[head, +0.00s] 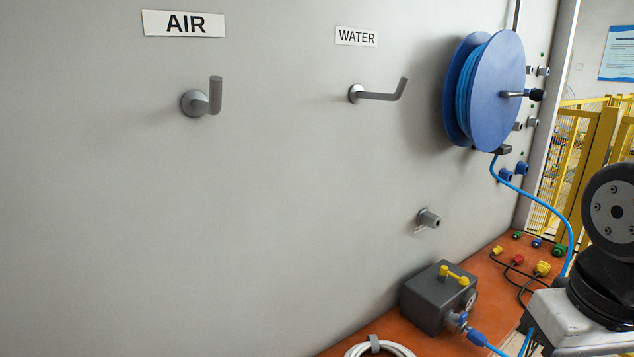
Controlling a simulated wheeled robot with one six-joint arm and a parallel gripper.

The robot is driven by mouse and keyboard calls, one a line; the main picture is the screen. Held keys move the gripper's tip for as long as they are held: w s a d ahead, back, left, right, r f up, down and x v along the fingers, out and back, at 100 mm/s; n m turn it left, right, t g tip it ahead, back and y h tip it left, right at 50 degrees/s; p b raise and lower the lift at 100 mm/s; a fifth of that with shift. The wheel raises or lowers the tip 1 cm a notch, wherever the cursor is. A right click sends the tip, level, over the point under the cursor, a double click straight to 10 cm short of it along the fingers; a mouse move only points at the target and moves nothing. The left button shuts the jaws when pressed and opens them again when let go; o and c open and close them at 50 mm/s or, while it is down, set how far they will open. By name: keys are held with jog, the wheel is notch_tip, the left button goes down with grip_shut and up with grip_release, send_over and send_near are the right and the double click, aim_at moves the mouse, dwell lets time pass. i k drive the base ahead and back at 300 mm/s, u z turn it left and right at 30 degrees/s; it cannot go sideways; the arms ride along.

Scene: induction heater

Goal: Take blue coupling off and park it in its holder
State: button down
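A blue coupling (475,336) sits at the front right of a dark grey box (438,300) with a yellow-handled valve on top. It appears joined to a fitting on the box, and a blue hose runs from it out of the bottom of the picture. A grey stub (428,218) juts from the wall above the box; I cannot tell whether it is the holder. Two blue fittings (513,171) also show at the right end of the wall. My gripper is not in view; only part of my arm shows at the right edge.
A blue hose reel (487,88) hangs on the wall, its hose (567,235) running down behind my arm. Bent hooks hang under the AIR (183,23) and WATER (356,37) signs. A white hose coil (380,349) and coloured connectors lie on the orange surface (392,335). The left wall is clear.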

aim_at(477, 338)
jog(key=z, duration=1.5)
jog(key=k, duration=0.95)
jog(key=u, duration=0.8)
jog(key=i, duration=0.5)
